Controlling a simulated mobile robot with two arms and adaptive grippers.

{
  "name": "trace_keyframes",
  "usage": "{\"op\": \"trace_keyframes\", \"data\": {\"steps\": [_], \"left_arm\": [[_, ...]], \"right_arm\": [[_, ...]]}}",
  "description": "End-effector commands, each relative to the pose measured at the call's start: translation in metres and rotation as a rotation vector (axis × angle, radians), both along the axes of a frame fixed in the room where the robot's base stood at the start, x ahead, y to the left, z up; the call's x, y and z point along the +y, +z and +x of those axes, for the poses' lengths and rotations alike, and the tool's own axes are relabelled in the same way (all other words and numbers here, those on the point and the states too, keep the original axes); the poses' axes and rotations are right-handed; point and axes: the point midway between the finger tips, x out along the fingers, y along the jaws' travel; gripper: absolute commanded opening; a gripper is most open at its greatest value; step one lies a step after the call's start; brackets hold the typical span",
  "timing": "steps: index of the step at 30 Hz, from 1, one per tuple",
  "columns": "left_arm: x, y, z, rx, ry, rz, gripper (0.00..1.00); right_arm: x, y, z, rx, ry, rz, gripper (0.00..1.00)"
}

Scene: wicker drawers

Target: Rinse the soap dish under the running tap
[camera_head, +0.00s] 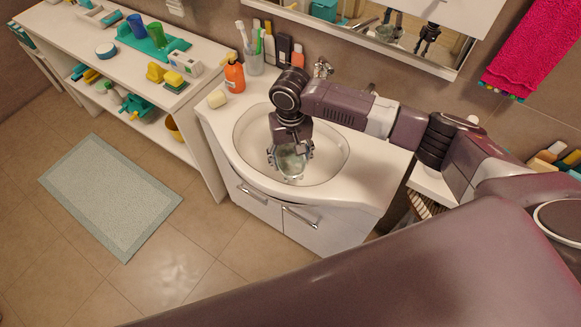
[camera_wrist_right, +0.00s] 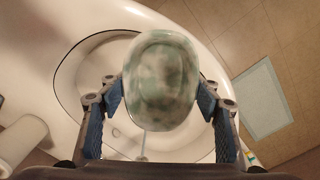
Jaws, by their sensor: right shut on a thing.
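The soap dish (camera_head: 291,163) is a shallow oval, mottled green and white. My right gripper (camera_head: 290,154) is shut on it and holds it over the white basin (camera_head: 336,157), towards the front. In the right wrist view the soap dish (camera_wrist_right: 160,80) sits between the two blue-padded fingers of the right gripper (camera_wrist_right: 160,97), its oval face towards the camera. A chrome tap (camera_head: 322,68) stands behind the basin, partly hidden by my arm. I cannot tell from the head view whether water runs. My left gripper is not in view.
An orange bottle (camera_head: 234,76), a cream soap bar (camera_head: 217,98) and a toothbrush cup (camera_head: 254,62) stand at the counter's left. A white shelf (camera_head: 205,140) with bath items is further left. A mat (camera_head: 110,193) lies on the floor. A mirror cabinet hangs above.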

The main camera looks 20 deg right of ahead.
Motion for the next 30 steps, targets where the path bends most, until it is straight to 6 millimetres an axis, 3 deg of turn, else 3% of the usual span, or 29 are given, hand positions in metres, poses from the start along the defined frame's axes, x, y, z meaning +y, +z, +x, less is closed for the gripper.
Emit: {"op": "trace_keyframes", "data": {"steps": [1,13,16,30], "left_arm": [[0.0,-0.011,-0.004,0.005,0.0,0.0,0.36],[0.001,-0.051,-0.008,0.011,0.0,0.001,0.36],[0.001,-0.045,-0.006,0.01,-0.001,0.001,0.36],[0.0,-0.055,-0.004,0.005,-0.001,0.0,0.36]], "right_arm": [[-0.001,-0.006,0.005,-0.003,-0.001,0.001,0.1],[-0.01,-0.02,0.028,-0.003,0.0,0.001,0.1],[-0.013,-0.014,0.038,-0.002,-0.001,0.001,0.1],[-0.028,-0.015,0.077,-0.002,-0.001,0.001,0.1]]}}
